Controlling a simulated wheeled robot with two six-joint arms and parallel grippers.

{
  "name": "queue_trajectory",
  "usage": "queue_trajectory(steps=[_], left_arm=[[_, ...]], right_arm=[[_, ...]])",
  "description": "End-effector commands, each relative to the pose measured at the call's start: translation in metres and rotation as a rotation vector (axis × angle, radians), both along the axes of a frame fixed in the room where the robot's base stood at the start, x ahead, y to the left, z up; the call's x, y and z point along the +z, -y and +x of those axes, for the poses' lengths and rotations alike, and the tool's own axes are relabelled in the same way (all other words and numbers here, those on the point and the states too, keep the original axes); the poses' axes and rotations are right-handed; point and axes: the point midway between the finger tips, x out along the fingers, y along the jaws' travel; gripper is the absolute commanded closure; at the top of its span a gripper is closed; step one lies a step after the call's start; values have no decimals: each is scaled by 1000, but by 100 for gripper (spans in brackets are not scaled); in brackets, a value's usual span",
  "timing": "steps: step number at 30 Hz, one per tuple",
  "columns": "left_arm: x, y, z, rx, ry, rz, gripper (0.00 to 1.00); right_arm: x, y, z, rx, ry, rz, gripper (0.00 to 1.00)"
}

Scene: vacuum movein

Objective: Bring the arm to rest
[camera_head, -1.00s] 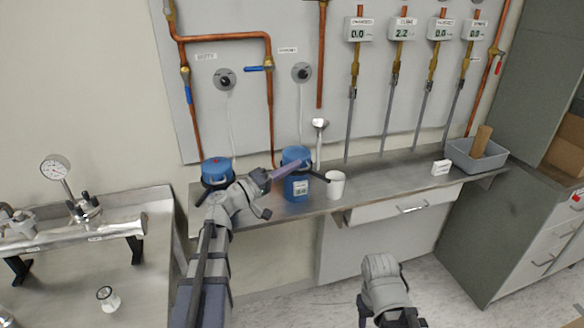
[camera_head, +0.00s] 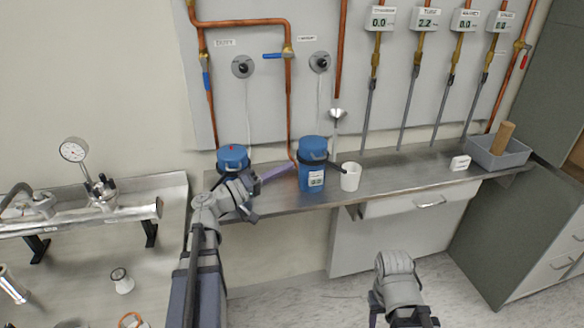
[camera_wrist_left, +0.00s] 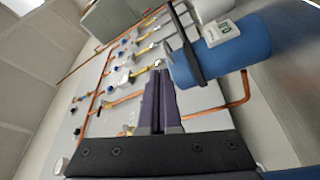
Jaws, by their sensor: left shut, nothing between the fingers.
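My left gripper (camera_head: 290,168) reaches in from the left over the bench, its purple fingers shut with nothing between them. The fingertips end just left of a blue canister (camera_head: 312,178) with a dark band and white label. In the left wrist view the closed fingers (camera_wrist_left: 160,74) point towards the wall panel, and a blue canister (camera_wrist_left: 235,55) lies to their right; I cannot tell the gap. A second blue canister (camera_head: 233,156) stands behind my left wrist. My right arm (camera_head: 396,280) is low at the front, above the floor, and its fingers are mostly hidden.
The steel bench (camera_head: 420,170) carries a white cup (camera_head: 350,177) and a grey bin (camera_head: 508,155). Copper pipes and valves run on the wall panel (camera_head: 290,110). A pressure gauge (camera_head: 73,150) stands on the left table (camera_head: 75,275). Floor is open at lower right.

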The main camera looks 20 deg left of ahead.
Motion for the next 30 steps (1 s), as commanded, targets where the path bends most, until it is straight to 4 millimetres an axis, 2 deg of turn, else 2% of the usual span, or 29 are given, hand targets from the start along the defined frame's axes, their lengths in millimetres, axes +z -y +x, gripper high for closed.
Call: queue_trajectory(steps=[8, 11, 14, 17, 18, 22, 24, 26, 30], left_arm=[[0, 1, 0, -4, -3, 2, 100], [-8, 16, 0, -34, -27, 28, 100], [-28, 52, -3, -109, -90, 97, 100], [-63, 105, -13, -227, -195, 217, 100], [-80, 128, -21, -281, -244, 278, 100], [-139, 191, -57, -448, -418, 510, 100], [-169, 214, -81, -523, -509, 651, 100], [-192, 227, -101, -575, -585, 775, 100], [-230, 237, -143, -639, -730, 1061, 100]], right_arm=[[0, 0, 0, 0, 0, 0, 50], [1, 0, 0, 0, 0, 0, 50], [1, 0, 0, 0, 0, 0, 50], [1, 0, 0, 0, 0, 0, 50], [1, 0, 0, 0, 0, 0, 50], [1, 0, 0, 0, 0, 0, 50], [1, 0, 0, 0, 0, 0, 50], [1, 0, 0, 0, 0, 0, 50], [1, 0, 0, 0, 0, 0, 50]])
